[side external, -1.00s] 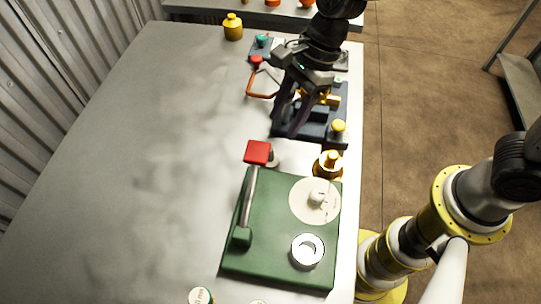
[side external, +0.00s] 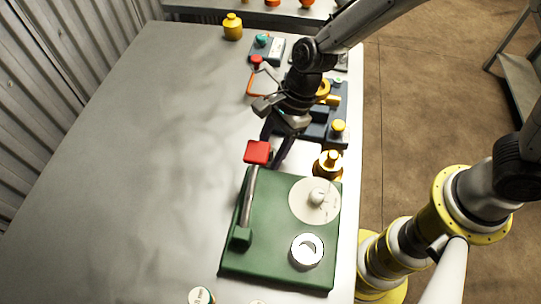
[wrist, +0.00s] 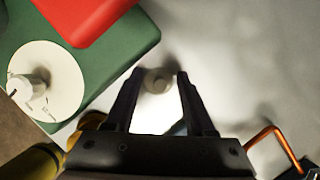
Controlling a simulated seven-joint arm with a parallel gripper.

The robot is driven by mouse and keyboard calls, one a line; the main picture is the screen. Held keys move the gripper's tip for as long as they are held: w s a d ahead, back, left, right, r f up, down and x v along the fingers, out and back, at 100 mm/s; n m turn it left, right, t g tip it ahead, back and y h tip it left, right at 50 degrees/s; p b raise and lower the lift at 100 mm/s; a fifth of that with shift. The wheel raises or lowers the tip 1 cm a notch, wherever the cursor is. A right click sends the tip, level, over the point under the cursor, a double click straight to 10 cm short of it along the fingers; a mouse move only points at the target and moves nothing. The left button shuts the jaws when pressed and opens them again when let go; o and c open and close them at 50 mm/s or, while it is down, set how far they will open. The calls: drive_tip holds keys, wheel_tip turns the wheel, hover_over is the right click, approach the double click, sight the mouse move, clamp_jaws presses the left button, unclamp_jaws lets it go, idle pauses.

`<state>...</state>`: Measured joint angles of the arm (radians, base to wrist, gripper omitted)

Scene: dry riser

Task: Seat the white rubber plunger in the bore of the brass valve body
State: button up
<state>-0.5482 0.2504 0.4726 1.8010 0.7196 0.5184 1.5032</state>
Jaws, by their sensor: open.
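A small pale round piece, which looks like the white rubber plunger (wrist: 157,82), stands on the grey table between my fingertips in the wrist view. In the side view it is hidden behind my gripper and the red block. My gripper (side external: 275,153) points down beside the red block, its fingers apart. In the wrist view the open fingers (wrist: 160,74) are on either side of the pale piece, with no contact visible. A brass-coloured part, likely the valve body (side external: 325,90), sits in the dark blue fixture (side external: 315,131), partly covered by my arm. Its bore cannot be made out.
The green plate (side external: 265,265) carries a lever with a red block (side external: 257,151), a pale disc (side external: 300,207) with a knob, and a white ring (side external: 307,251). A yellow knobbed piece (side external: 328,165) stands close by. The table's left side is clear.

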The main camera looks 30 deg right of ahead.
clamp_jaws()
drive_tip(key=shift+r, duration=0.1)
idle(0.3)
